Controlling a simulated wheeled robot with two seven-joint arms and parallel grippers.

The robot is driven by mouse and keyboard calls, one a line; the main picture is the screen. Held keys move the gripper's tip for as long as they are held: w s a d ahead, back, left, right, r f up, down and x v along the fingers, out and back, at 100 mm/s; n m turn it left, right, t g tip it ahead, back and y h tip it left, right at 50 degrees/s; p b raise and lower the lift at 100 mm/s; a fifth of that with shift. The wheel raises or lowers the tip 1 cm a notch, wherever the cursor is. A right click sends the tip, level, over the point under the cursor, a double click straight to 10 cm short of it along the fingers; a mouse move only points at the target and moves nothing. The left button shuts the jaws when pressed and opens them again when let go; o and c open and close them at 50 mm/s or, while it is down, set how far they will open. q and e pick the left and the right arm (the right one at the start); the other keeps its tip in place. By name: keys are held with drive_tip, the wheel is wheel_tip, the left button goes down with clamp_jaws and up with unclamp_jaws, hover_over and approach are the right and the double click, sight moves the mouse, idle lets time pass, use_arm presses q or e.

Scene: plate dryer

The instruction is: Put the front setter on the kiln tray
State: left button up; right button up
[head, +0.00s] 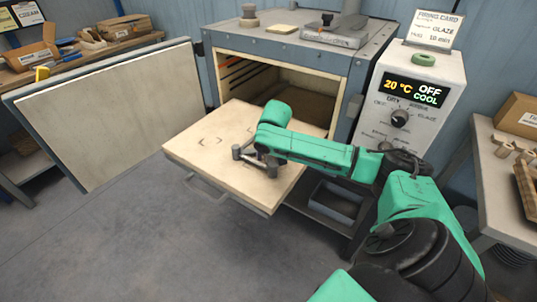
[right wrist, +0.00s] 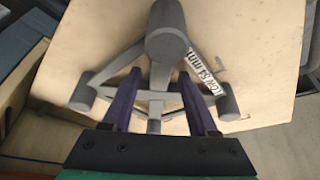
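The kiln tray (head: 215,165) is a pale board pulled out in front of the open kiln. A grey setter (head: 255,158) with round feet stands on it, partly hidden by my right arm; I cannot tell whether it is the front one. In the right wrist view the setter (right wrist: 172,42) shows three arms, a thick round post and a lettered label. My right gripper (right wrist: 160,82) has its purple fingers apart on either side of the setter's narrow stem, with gaps visible. In the head view my right gripper (head: 268,152) is low over the tray. My left gripper is out of view.
The kiln (head: 285,45) stands behind the tray, with its door (head: 115,110) swung open at left. The control box (head: 415,110) reads 20 °C, OFF, COOL. Faint marks show on the tray's bare left part. Side tables with boxes stand left and right.

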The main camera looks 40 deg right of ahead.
drive_tip(key=v, duration=1.2)
